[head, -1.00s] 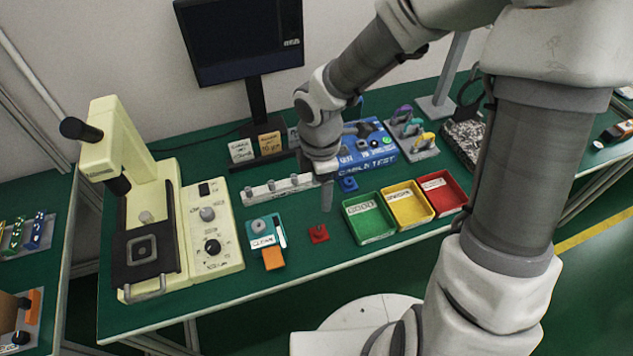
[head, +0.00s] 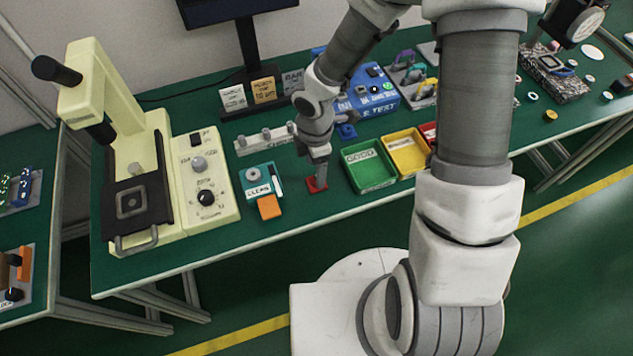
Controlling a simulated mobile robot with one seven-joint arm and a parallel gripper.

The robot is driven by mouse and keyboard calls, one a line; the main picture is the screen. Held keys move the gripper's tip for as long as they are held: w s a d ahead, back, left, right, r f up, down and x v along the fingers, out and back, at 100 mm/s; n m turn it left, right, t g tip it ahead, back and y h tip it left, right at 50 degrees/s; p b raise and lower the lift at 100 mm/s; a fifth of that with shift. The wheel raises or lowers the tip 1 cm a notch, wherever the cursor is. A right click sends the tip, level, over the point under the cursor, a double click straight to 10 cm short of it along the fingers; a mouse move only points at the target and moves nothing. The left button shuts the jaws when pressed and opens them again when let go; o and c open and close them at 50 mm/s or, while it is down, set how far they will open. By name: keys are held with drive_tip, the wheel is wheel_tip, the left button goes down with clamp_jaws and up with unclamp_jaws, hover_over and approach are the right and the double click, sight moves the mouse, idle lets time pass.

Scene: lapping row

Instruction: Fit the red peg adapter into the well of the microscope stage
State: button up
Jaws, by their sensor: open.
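The red peg adapter (head: 313,187) lies on the green bench top, between the teal cleaning tray and the green bin. My gripper (head: 319,178) points down right at the adapter, its fingertips overlapping it in the view. It is open; whether the fingers straddle the adapter or only hover over it is too small to tell. The cream microscope (head: 100,120) stands at the left end of the bench. Its dark stage (head: 150,218) faces up, with a square-framed well (head: 130,203) in the middle that looks empty.
A cream control box (head: 225,212) with knobs stands right of the microscope. A teal tray (head: 250,184) and an orange block (head: 269,208) lie left of the adapter. Green (head: 371,188) and yellow bins (head: 426,168) stand to the right. A grey rail with pegs (head: 244,152) lies behind.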

sight(311, 181)
drive_tip(key=f, duration=0.1)
drive_tip(key=f+b, duration=0.1)
drive_tip(key=f, duration=0.3)
drive_tip(key=shift+w+d, duration=0.15)
drive_tip(key=shift+w, duration=0.2)
drive_tip(key=shift+r, duration=0.1)
drive_tip(key=shift+c, duration=0.3)
clamp_jaws()
